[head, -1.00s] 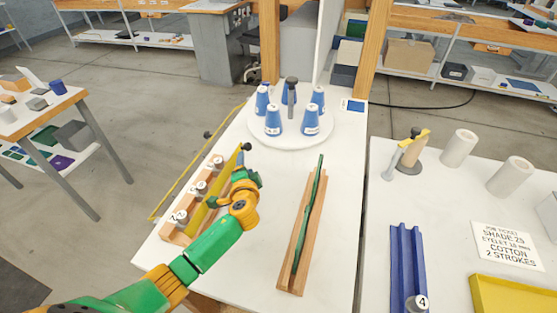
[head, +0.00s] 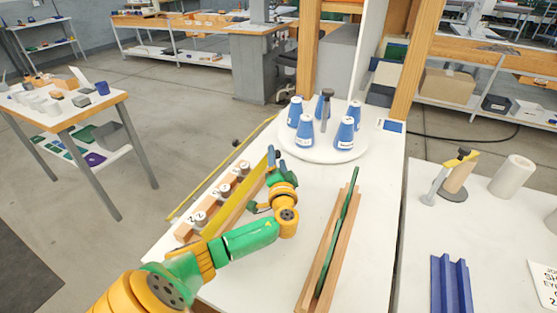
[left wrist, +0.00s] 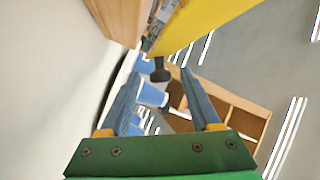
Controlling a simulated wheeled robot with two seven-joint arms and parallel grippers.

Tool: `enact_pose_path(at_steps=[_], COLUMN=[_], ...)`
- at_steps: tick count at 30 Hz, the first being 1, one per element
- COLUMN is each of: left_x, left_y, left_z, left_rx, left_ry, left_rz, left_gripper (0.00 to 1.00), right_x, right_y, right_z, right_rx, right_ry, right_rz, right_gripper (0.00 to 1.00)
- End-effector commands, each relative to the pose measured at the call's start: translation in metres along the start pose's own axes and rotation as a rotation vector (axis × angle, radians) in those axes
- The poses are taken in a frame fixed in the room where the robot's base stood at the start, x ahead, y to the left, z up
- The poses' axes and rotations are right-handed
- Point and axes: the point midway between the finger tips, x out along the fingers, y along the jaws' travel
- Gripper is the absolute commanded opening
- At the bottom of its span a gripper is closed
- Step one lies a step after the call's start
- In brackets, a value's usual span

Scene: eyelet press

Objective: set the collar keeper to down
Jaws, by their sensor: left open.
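The likely collar keeper is a long yellow bar (head: 237,207) along the right side of a wooden rack (head: 186,232) that holds several numbered grey collars (head: 223,189). It appears raised beside the collars; its exact setting is hard to tell. It also shows as a yellow slab at the top of the left wrist view (left wrist: 195,22). My left gripper (head: 275,156) is at the bar's far end, just right of it. In the left wrist view its two fingers (left wrist: 160,85) are apart with nothing held between them. Contact with the bar cannot be told. My right gripper is out of view.
A round white turntable (head: 315,155) with several blue cones (head: 304,132) stands behind my left gripper. A wooden trough (head: 313,280) with a green strip (head: 339,235) lies to the right. Between trough and table's right edge is bare white surface. A blue channel (head: 450,285) lies on the right table.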

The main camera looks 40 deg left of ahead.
Motion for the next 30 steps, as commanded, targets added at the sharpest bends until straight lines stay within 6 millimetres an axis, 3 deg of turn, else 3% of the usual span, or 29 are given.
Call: enact_pose_path(at_steps=[5,12,23,30], left_x=[0.0,0.0,0.0,0.003], left_y=[0.0,0.001,-0.002,-0.009], left_z=[0.0,0.0,0.0,0.0], left_rx=[0.0,0.001,-0.037,-0.17], left_ry=[0.0,0.0,-0.012,-0.052], left_rz=[0.001,0.001,0.02,0.086], left_gripper=[0.61,0.0,0.0,0.0], right_x=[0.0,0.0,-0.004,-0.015], right_y=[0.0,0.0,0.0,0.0], right_z=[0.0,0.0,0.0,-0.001], right_rx=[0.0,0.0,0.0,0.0], right_ry=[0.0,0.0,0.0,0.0], right_rz=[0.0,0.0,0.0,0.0], right_gripper=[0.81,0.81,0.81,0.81])
